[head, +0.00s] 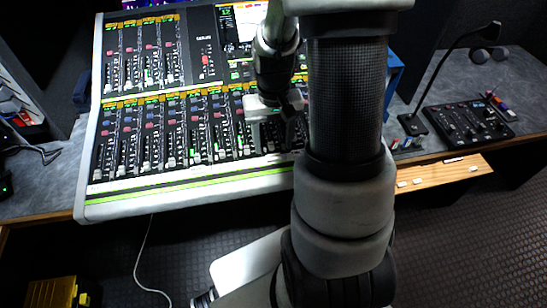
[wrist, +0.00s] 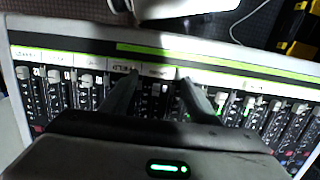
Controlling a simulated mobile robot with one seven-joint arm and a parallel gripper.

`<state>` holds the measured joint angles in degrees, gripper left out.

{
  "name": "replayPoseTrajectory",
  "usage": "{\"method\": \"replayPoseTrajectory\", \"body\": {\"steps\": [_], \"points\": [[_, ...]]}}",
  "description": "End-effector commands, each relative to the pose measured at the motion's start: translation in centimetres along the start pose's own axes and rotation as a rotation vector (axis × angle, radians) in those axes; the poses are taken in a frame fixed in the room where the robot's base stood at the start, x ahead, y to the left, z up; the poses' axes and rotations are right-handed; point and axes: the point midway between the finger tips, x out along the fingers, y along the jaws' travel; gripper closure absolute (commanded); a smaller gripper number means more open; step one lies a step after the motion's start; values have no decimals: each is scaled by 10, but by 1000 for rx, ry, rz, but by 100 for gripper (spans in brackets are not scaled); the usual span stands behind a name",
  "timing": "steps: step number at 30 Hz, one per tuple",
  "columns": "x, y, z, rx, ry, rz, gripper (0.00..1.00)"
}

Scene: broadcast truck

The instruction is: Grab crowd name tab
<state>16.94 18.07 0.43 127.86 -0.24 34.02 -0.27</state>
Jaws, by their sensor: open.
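A row of small pale name tabs lies along the front strip of the mixing console (head: 190,182) in the wrist view. Their lettering is too small and blurred for me to tell which one reads crowd. One tab (wrist: 157,71) shows between my fingertips, with another (wrist: 122,66) by the left finger. My gripper (wrist: 158,76) is open and empty, its fingers pointing at this strip above the faders. In the head view my gripper (head: 289,132) is over the right part of the console, and my arm hides the console's right end.
A wooden ledge (head: 440,173) at right carries a few small pale pieces. A small black control box (head: 468,122) with a gooseneck stands on the grey desk. Faders and knobs crowd the console surface. A yellow case (head: 52,292) is on the floor at lower left.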

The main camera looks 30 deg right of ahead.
Motion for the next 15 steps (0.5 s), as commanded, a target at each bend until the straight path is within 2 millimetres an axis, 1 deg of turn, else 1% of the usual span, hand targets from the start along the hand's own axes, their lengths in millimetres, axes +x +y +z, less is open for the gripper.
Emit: {"method": "replayPoseTrajectory", "body": {"steps": [6,9,12,15], "points": [[33,3,5,1,-5,0,45],[45,2,4,0,-3,0,45],[50,2,4,0,-3,0,45],[50,2,4,0,-1,0,45]]}}
